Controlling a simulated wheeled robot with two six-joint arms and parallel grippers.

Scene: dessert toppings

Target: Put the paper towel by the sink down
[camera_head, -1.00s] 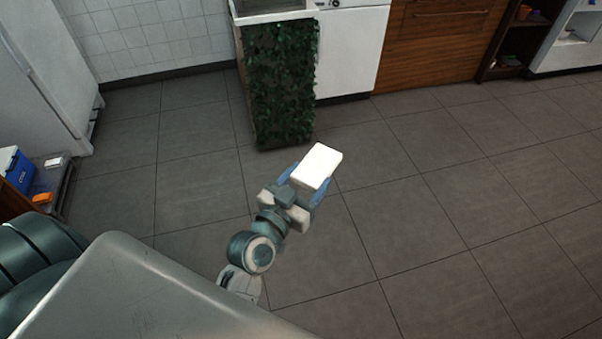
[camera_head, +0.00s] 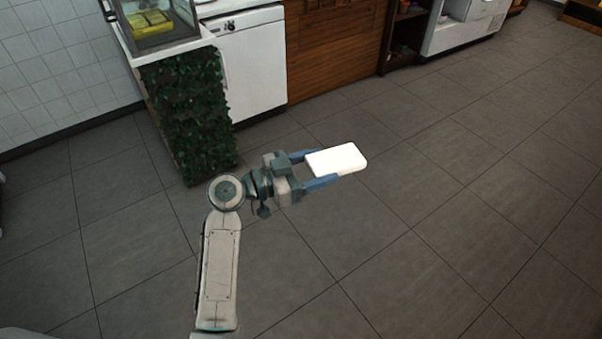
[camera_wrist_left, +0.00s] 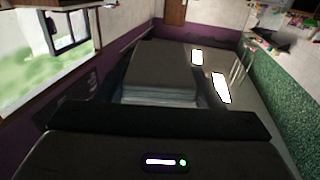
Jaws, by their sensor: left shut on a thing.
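The paper towel (camera_head: 340,159) is a white, flat, block-like stack. My left gripper (camera_head: 316,168) is shut on it, with one blue finger along each side. The towel is held out over the open floor, clear of any counter. In the left wrist view the towel (camera_wrist_left: 165,70) shows as a grey layered stack between the dark fingers. I cannot make out a sink in the head view. My right gripper is not in view.
A counter end covered in dark leaves (camera_head: 190,115) stands at the left, with a glass case (camera_head: 157,22) on top. A white appliance (camera_head: 252,62) and brown wooden panel (camera_head: 335,45) follow. Grey tiled floor (camera_head: 450,170) is free in front and right.

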